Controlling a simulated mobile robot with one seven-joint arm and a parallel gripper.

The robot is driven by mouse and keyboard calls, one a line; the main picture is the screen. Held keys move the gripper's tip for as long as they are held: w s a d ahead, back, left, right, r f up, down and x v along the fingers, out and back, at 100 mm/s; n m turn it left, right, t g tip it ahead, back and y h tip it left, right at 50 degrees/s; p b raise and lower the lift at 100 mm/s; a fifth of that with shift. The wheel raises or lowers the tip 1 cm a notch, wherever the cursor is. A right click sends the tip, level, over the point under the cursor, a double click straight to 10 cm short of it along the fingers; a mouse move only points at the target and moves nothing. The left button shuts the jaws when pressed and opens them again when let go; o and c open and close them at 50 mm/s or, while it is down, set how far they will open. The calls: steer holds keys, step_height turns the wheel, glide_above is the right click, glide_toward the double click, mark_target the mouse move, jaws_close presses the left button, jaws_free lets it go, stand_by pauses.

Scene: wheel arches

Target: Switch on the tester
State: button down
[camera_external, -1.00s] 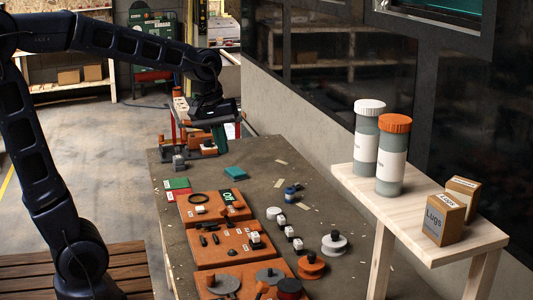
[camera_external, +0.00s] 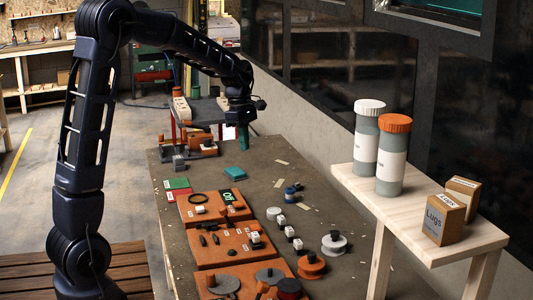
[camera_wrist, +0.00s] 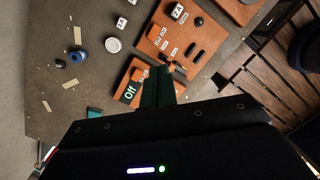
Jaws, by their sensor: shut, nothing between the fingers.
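The tester appears to be the flat orange unit (camera_external: 212,214) on the bench with a dark display (camera_external: 230,196) and a black ring (camera_external: 198,197). The display reads "Off" in green; it also shows in the wrist view (camera_wrist: 130,92). My gripper (camera_external: 243,147) has teal fingers, shut and empty, pointing down over the far part of the bench, beyond the tester and apart from it. In the wrist view my gripper (camera_wrist: 165,76) covers part of the tester, so its switch cannot be made out.
A second orange panel (camera_external: 225,250) lies nearer on the bench. A teal block (camera_external: 235,173) lies beyond the tester. White blocks (camera_external: 289,232) and a blue knob (camera_external: 290,193) lie to its right. A wooden shelf (camera_external: 415,215) bears two jars and boxes at right.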

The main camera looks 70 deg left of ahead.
mark_target(239, 204)
steer(key=a+f+n+h, duration=0.1)
steer(key=a+f+n, duration=0.7)
steer(key=a+f, duration=0.3)
steer(key=a, duration=0.4)
steer(key=shift+w+a+n+g, duration=0.4)
steer(key=shift+f, duration=0.2)
steer(key=x, duration=1.3)
steer(key=shift+d+f, duration=0.1)
steer(key=shift+f, duration=0.25)
